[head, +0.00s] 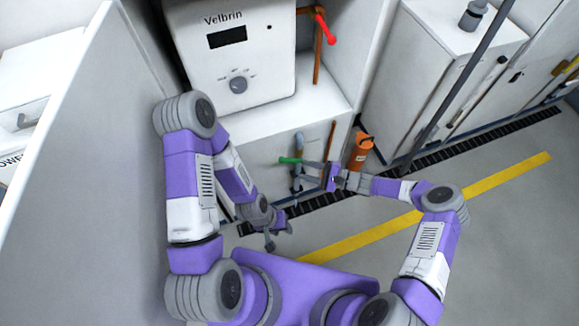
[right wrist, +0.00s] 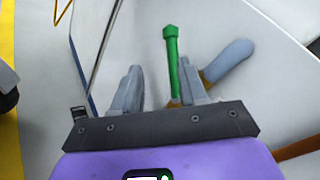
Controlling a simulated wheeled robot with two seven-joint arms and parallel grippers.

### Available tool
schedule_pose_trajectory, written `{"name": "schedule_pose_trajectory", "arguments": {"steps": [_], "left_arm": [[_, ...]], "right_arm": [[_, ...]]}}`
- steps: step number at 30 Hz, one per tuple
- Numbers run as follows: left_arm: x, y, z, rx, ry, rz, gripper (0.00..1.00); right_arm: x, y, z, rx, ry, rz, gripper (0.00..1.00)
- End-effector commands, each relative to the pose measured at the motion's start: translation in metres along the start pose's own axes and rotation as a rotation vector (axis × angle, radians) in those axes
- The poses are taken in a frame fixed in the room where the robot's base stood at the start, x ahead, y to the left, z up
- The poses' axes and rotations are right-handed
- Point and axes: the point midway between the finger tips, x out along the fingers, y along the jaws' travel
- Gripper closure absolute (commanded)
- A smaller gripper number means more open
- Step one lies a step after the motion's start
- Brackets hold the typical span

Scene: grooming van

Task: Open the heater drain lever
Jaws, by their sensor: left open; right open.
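The green drain lever (head: 290,160) sticks out to the left from a grey-blue pipe fitting (head: 297,183) on the white cabinet front below the heater (head: 236,60). My right gripper (head: 308,170) is open at the lever. In the right wrist view the green lever (right wrist: 173,65) shows between the open fingers (right wrist: 160,88), closer to the right finger; I cannot tell whether it touches. My left gripper (head: 281,238) is open and empty, low over the floor near my base.
A red lever (head: 325,28) sits on a copper pipe right of the heater. An orange cylinder (head: 360,150) stands right of the right gripper. A grey pole (head: 455,88) crosses in front of white cabinets (head: 435,75). The floor by the yellow stripe (head: 500,180) is clear.

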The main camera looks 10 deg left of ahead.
Motion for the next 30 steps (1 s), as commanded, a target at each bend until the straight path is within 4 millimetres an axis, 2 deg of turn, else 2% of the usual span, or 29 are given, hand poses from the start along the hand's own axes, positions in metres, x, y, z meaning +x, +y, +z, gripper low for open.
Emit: {"name": "schedule_pose_trajectory", "arguments": {"steps": [2, 7, 15, 21, 30], "left_arm": [[0.008, -0.003, 0.000, 0.000, 0.000, 0.000, 0.60], [0.012, -0.004, -0.001, 0.000, 0.000, 0.000, 0.60], [0.021, -0.008, -0.001, 0.000, 0.000, 0.000, 0.60], [0.026, -0.010, -0.001, 0.000, 0.000, 0.000, 0.60], [0.026, -0.010, -0.001, 0.000, 0.000, 0.000, 0.60]], "right_arm": [[-0.001, -0.005, -0.009, 0.000, -0.012, -0.049, 0.57], [0.006, -0.012, -0.011, -0.002, -0.025, -0.084, 0.57], [0.048, -0.014, -0.010, -0.002, -0.026, -0.080, 0.57], [0.069, -0.017, -0.009, -0.002, -0.024, -0.081, 0.57], [0.073, -0.018, -0.009, -0.001, -0.022, -0.080, 0.57]]}}
